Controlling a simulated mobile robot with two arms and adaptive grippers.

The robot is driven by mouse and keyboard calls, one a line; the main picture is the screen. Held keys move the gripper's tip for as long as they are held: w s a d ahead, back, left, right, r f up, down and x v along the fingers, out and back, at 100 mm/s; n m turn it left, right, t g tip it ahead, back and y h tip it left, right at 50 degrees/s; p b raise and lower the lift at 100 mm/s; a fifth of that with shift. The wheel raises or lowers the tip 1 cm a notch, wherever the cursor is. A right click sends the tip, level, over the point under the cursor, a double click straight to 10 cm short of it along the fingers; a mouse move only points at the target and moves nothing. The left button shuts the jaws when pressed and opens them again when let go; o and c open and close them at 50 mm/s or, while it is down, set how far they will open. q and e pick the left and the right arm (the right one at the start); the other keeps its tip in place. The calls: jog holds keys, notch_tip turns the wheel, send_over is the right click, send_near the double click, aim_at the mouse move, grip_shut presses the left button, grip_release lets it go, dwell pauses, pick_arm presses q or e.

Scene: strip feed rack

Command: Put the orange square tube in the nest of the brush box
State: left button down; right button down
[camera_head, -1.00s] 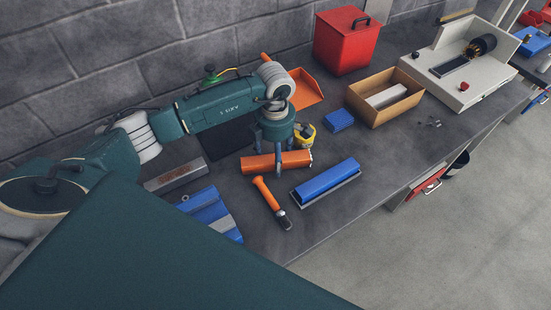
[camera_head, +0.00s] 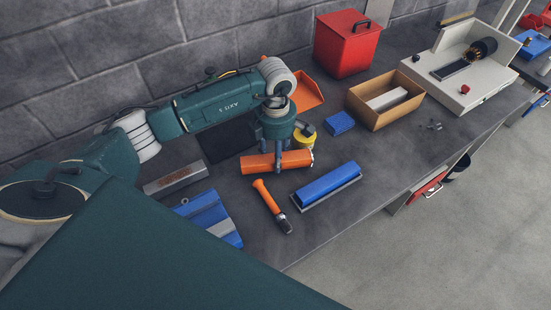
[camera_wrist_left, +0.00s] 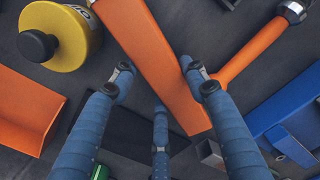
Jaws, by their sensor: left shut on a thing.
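The orange square tube (camera_head: 262,164) lies on the bench beneath my left gripper (camera_head: 282,165). In the left wrist view the tube (camera_wrist_left: 158,55) runs between the fingers of the gripper (camera_wrist_left: 155,72), which is shut on it. I cannot tell whether the tube is clear of the bench. The brush box (camera_head: 492,80) is a pale open box at the far right of the bench, with a round black brush (camera_head: 482,47) and a dark slot-like nest (camera_head: 450,68) in it. My right gripper is not in view.
An orange-handled hammer (camera_head: 265,195) and a blue tube on a grey base (camera_head: 327,186) lie close in front. A yellow round object (camera_head: 304,140) stands just behind. A cardboard box (camera_head: 378,116), blue block (camera_head: 340,122) and red bin (camera_head: 342,48) stand towards the brush box.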

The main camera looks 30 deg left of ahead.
pick_arm(q)
notch_tip(320, 180, up, 18)
jog(key=r+b, duration=0.1)
jog(key=b, duration=0.2)
jog(key=s+d+f+m, duration=0.3)
jog(key=s+m, duration=0.4)
jog(key=m, duration=0.5)
jog(key=s+d+f+m, duration=0.2)
jog(key=s+m, duration=0.5)
jog(key=m, duration=0.6)
jog(key=shift+d+f, duration=0.4)
jog(key=shift+d, duration=0.3)
jog(key=shift+w+a, duration=0.1)
